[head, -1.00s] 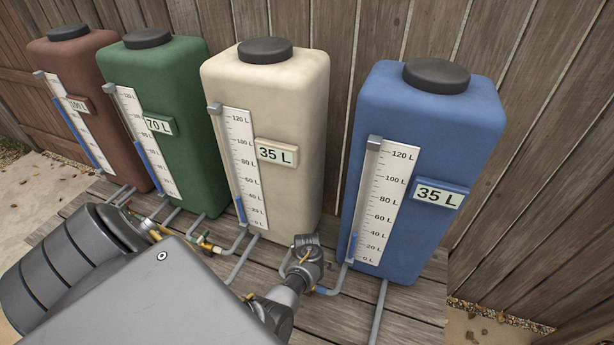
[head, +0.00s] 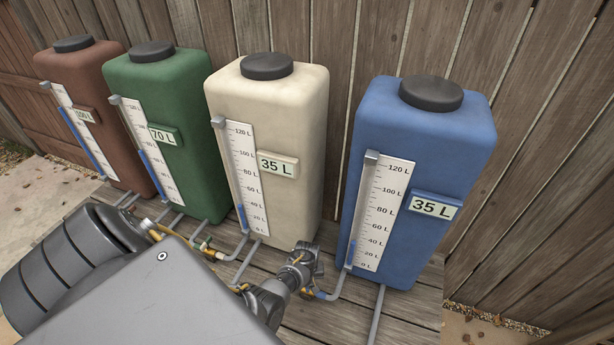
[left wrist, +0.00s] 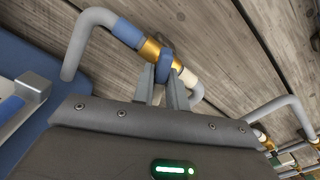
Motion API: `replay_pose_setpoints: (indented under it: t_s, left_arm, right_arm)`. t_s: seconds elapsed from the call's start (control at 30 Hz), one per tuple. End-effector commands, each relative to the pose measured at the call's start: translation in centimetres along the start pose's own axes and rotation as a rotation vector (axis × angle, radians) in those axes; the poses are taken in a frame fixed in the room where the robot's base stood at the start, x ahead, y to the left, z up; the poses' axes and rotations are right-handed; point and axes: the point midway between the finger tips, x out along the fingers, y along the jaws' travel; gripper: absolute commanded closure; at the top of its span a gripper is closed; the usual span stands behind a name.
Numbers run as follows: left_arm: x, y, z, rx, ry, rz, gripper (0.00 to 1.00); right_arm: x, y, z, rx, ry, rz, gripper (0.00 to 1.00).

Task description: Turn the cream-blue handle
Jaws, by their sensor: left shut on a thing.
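The cream-blue handle (left wrist: 165,66) is a small blue lever on a brass valve (left wrist: 150,50). The valve sits in a grey pipe between a blue band (left wrist: 127,33) and a cream band (left wrist: 187,78). My left gripper (left wrist: 164,84) is shut on the handle, one finger on each side, and partly hides it. In the head view my left gripper (head: 304,264) is low between the cream tank (head: 275,105) and the blue tank (head: 405,150), and it hides most of the valve. Both tanks carry 35 L signs and gauges with low blue columns. My right gripper is not in view.
A green tank (head: 160,90) marked 70 L and a brown tank (head: 90,75) stand farther left. Other pipes with brass valves (head: 205,246) run low in front of them. A plank fence (head: 540,130) closes the back. The deck (head: 340,318) is bare at the front right.

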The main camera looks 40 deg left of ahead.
Motion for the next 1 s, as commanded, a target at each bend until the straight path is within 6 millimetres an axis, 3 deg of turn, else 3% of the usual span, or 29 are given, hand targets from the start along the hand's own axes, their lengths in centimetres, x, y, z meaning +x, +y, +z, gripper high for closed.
replay_pose_setpoints:
  t_s: [0.5, 1.0]
  left_arm:
    - [-0.13, -0.06, -0.25, 0.354, 0.005, -0.001, 1.00]
    - [-0.08, 0.01, -0.21, 0.435, 0.005, 0.000, 1.00]
  right_arm:
    - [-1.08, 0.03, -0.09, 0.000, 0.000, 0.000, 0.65]
    - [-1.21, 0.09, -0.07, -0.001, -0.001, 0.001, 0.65]
